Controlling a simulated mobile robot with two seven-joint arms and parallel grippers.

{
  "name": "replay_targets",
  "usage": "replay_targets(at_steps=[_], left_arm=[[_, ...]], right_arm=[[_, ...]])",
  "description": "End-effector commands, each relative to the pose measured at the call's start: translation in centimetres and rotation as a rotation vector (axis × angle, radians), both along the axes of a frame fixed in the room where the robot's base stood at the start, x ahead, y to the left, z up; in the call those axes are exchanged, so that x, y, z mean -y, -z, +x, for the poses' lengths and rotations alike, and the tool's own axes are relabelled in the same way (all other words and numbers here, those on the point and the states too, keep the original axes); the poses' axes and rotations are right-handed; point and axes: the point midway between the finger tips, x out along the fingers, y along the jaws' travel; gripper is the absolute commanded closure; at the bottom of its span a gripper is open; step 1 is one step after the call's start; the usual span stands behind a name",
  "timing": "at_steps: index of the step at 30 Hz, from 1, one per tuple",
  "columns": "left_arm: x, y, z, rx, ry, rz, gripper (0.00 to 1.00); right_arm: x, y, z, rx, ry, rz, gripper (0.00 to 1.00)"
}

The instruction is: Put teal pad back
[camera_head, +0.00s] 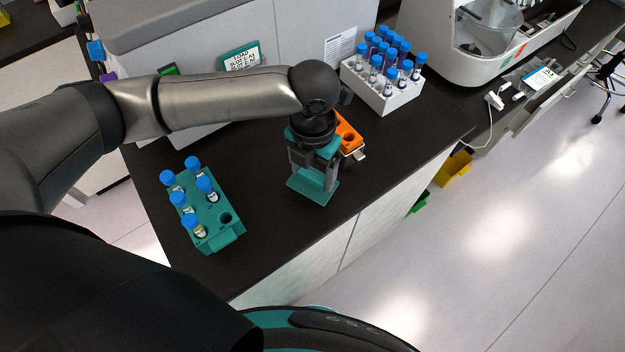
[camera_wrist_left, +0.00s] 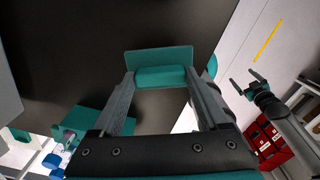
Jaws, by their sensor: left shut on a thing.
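The teal pad (camera_head: 312,188) is a flat plate with a raised block. It is in the jaws of my left gripper (camera_head: 314,172), over the dark bench near its front edge. In the left wrist view, the pad (camera_wrist_left: 158,58) sits crosswise between the two fingers of my left gripper (camera_wrist_left: 160,78), which are shut on its block. I cannot tell whether the pad touches the bench. My right gripper (camera_wrist_left: 246,80) shows at the right of the left wrist view, away from the bench, with its fingers apart and empty.
A teal rack (camera_head: 226,238) with several blue-capped tubes stands left of the pad. An orange block (camera_head: 349,134) is partly hidden behind my left wrist. A white rack (camera_head: 385,99) of tubes stands farther back. A grey machine with a small sign (camera_head: 241,57) lies behind my arm.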

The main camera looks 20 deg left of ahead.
Motion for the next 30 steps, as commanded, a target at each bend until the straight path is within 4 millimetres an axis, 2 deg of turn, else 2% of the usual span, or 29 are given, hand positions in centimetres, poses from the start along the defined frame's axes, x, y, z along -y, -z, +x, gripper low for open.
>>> replay_targets(at_steps=[9,20,21,26,30], left_arm=[[0.0,4.1,-0.1,-0.002,0.000,0.001,0.75],[0.0,4.4,0.0,-0.001,0.000,0.001,0.75],[0.0,4.4,0.0,-0.001,0.001,0.001,0.19],[0.0,4.4,0.0,-0.001,0.001,0.000,0.01],[0.0,4.4,0.0,-0.001,0.001,0.000,0.00]], right_arm=[[-0.1,0.5,0.1,0.002,-0.001,0.001,0.00],[-0.1,0.6,0.1,0.001,-0.001,0.001,0.00],[-0.1,0.5,0.0,0.001,-0.001,0.001,0.00],[-0.1,0.5,0.0,0.001,-0.001,0.001,0.00],[-0.1,0.5,0.0,0.000,-0.001,0.001,0.00]])
